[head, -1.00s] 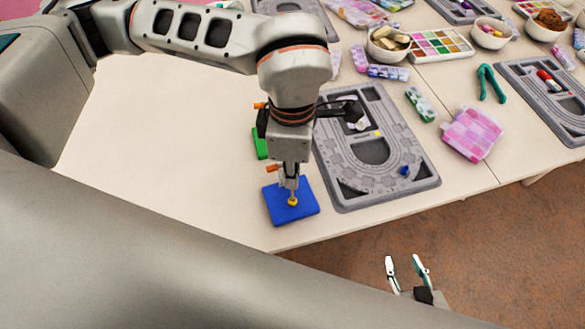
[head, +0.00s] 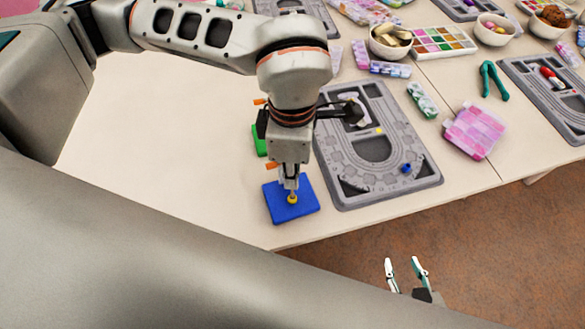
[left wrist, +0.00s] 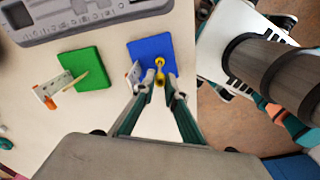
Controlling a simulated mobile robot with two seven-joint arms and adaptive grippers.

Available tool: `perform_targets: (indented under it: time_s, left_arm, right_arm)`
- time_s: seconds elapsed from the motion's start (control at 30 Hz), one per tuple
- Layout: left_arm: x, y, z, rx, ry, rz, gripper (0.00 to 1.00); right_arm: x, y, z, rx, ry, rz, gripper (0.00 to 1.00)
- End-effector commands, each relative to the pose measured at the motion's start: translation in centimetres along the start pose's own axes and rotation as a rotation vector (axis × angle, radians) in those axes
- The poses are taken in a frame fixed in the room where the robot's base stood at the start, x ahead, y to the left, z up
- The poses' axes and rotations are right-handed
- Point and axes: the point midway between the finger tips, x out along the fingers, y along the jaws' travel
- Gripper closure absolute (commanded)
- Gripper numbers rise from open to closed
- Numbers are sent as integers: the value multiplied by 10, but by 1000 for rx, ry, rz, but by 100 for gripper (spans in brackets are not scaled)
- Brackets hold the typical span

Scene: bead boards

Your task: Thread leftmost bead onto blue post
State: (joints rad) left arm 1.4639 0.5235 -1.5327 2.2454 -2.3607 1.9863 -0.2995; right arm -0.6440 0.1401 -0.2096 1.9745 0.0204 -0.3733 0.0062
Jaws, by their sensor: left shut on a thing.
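My left gripper (head: 290,186) is shut on a small yellow bead (head: 292,199) over the blue board (head: 276,214). In the left wrist view the fingertips (left wrist: 158,90) flank a yellow piece (left wrist: 160,80) over the blue board (left wrist: 140,48). A second yellow round part (left wrist: 159,61) shows just beyond it. The post is mostly hidden, so I cannot tell whether the bead is around it. A yellow bead (head: 379,130) and a blue bead (head: 407,168) lie on the grey bead tray (head: 428,180). My right gripper (head: 405,268) is open and empty above the floor.
A green board (head: 259,140) with a thin upright post (left wrist: 80,77) stands behind the blue one. Small orange-and-white parts (left wrist: 45,97) stand beside the boards. A pink case (head: 474,131), green pliers (head: 493,82) and bowls (head: 390,42) lie further right. The table's left is clear.

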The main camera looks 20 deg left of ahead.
Motion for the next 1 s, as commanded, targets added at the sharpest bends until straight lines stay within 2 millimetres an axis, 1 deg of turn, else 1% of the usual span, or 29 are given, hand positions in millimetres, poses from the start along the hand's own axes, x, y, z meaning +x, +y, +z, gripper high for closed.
perform_targets:
  time_s: [0.37, 1.0]
  left_arm:
    - [0, 0, 0, 0, 0, 0, 94]
    - [17, 0, 0, 0, 0, 0, 94]
  right_arm:
    - [0, 0, 1, 0, -1, 0, 60]
    - [4, -4, 16, 3, -16, -5, 60]
